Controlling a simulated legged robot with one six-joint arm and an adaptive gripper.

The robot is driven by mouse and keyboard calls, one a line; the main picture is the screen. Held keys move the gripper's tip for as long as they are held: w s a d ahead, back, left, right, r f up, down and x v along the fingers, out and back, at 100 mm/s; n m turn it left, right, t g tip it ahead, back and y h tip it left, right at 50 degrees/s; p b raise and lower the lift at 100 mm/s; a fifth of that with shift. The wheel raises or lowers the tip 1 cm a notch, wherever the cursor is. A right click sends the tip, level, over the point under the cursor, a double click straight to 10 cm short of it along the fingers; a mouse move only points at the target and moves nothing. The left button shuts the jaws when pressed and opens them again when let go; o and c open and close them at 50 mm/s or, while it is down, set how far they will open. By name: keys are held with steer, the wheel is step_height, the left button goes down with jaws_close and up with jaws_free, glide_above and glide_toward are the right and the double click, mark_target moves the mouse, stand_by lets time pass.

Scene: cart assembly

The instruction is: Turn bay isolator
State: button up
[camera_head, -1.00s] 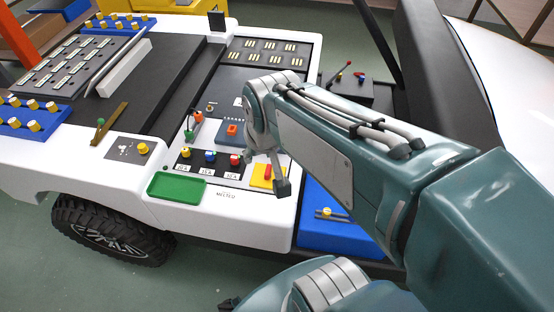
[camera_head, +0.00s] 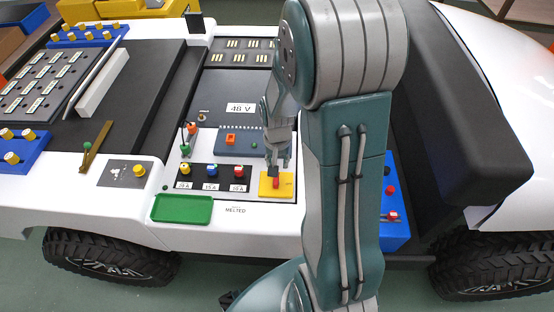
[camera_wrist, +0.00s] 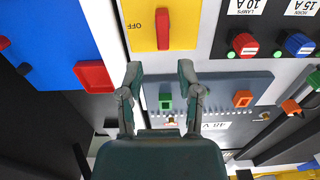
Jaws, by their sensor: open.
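The bay isolator is a yellow plate (camera_head: 268,189) with a red handle (camera_head: 276,182), at the front edge of the cart's panel. In the wrist view the yellow plate (camera_wrist: 182,40) is at the top centre. Its red handle (camera_wrist: 163,27) runs up and down the picture, with "OFF" printed to its left. My gripper (camera_head: 277,164) points down close to the isolator and partly overlaps it in the head view. In the wrist view my gripper (camera_wrist: 160,72) has its two fingers apart with nothing between them, just short of the handle. Contact with the handle is not visible.
Red, blue and yellow knobs (camera_head: 211,171) sit left of the isolator, behind a green tray (camera_head: 182,208). A grey-blue block (camera_head: 235,145) with an orange button and green button stands behind. A blue box (camera_head: 393,228) with red parts is to the right.

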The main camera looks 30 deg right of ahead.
mark_target(276, 180)
steer(key=shift+a+f, duration=0.35)
steer(key=shift+f, duration=0.25)
step_height(276, 180, down, 7)
steer(key=shift+d+r, duration=0.15)
jaws_close()
